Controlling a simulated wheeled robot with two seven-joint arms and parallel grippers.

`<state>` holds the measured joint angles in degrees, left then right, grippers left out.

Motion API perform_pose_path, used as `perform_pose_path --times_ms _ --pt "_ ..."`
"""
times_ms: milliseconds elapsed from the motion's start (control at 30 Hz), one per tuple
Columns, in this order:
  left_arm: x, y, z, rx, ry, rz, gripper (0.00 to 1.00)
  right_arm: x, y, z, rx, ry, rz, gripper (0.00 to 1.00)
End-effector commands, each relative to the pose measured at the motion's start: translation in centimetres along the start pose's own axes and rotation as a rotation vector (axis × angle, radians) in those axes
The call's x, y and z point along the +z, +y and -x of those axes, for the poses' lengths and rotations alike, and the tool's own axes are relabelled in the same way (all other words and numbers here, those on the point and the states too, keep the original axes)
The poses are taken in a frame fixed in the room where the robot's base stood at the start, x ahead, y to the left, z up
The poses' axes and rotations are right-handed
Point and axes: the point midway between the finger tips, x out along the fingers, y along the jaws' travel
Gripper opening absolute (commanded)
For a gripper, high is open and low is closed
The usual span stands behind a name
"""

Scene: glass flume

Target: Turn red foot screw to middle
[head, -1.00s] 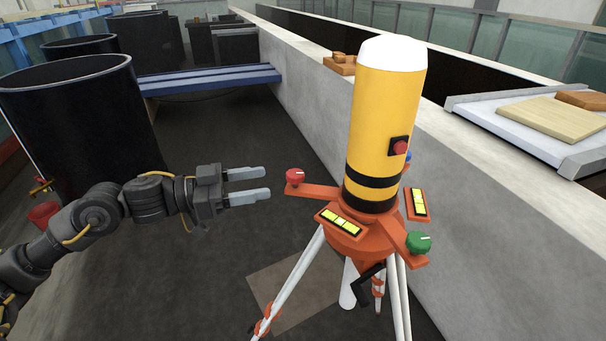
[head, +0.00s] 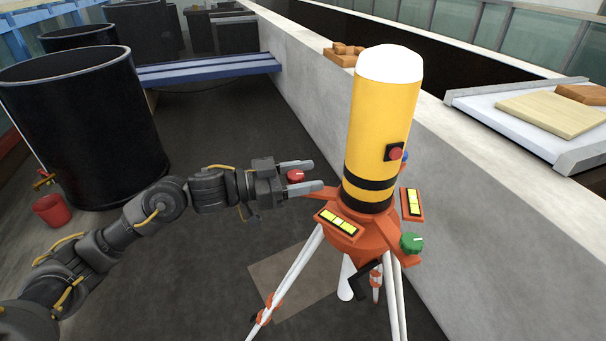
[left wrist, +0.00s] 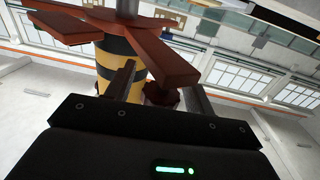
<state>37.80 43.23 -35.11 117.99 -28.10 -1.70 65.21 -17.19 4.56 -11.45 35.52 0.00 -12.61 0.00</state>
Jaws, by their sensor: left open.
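The red foot screw (head: 296,176) sits at the left arm of the orange tripod base (head: 345,228). My left gripper (head: 308,176) is open, with one finger on the far side of the red screw and one on the near side. In the left wrist view the dark red knob (left wrist: 162,94) shows between the two fingers (left wrist: 158,85), closer to the right one. I cannot tell whether either finger touches it. The yellow instrument (head: 383,120) with black bands stands upright on the base. The green foot screw (head: 411,243) is at front right; a blue one (head: 405,157) is partly hidden behind. My right gripper is not in view.
Two yellow-barred level vials (head: 340,222) (head: 412,203) sit on the base. White tripod legs (head: 290,272) spread below. A concrete wall (head: 480,205) runs close on the right. Black drums (head: 85,125) and a red bucket (head: 52,209) stand left. Dark floor between is clear.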

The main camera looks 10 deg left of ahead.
Motion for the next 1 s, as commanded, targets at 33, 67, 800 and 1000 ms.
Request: perform_pose_path --times_ms 33,67,800,1000 --pt "0.00 0.00 0.02 0.000 0.000 0.000 0.50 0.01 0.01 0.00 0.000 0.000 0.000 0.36" --pt "0.00 0.00 0.02 0.000 0.000 0.000 0.46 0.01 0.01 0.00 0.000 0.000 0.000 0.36" --pt "-0.06 0.15 0.04 0.119 0.001 0.000 0.09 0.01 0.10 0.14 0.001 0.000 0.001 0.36" --pt "0.06 0.45 0.04 0.285 0.001 0.000 0.09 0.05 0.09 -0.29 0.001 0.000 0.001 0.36"
